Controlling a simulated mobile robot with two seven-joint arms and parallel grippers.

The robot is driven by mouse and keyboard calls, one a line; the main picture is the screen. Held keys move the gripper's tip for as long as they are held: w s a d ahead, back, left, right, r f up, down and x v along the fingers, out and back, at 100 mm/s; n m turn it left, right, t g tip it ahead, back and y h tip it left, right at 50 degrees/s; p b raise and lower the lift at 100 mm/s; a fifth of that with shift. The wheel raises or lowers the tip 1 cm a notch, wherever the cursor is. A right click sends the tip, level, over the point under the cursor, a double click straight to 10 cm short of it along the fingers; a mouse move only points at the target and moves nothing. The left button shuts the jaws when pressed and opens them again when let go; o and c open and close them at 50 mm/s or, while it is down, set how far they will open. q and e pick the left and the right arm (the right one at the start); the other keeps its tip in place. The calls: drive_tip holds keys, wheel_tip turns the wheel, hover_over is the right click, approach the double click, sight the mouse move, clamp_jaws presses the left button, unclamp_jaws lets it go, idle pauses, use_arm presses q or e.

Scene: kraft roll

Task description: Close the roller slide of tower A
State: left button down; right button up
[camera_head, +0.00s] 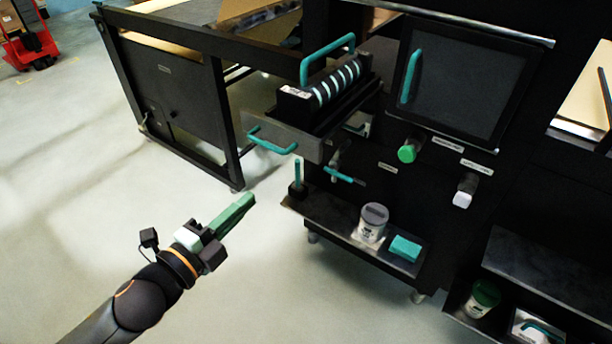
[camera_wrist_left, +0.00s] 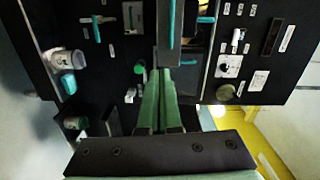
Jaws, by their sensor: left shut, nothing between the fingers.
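The roller slide (camera_head: 285,135) stands pulled out of the black tower, with a metal front plate and a teal bar handle (camera_head: 270,143). A black roller unit with pale rings (camera_head: 338,83) and a teal top handle (camera_head: 325,55) sits on it. My left gripper (camera_head: 250,200) has green fingers, shut and empty, in front of and below the slide, apart from its handle in the head view. In the left wrist view the fingers (camera_wrist_left: 160,75) point at a narrow plate with a teal bar (camera_wrist_left: 171,20), probably the slide's front. My right gripper is out of view.
Below the slide are a teal lever (camera_head: 343,175) and a shelf (camera_head: 335,217) with a pot (camera_head: 373,222) and a teal block (camera_head: 405,248). A green knob (camera_head: 407,153) and a dark door (camera_head: 445,85) are to the right. Open floor lies left.

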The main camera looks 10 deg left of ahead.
use_arm(q)
drive_tip(key=m, duration=0.1)
drive_tip(key=h+p, duration=0.1)
drive_tip(key=p, duration=0.1)
approach(304, 149)
drive_tip(key=shift+m, duration=0.3)
drive_tip(key=x, duration=0.7)
drive_tip(key=shift+s, duration=0.1)
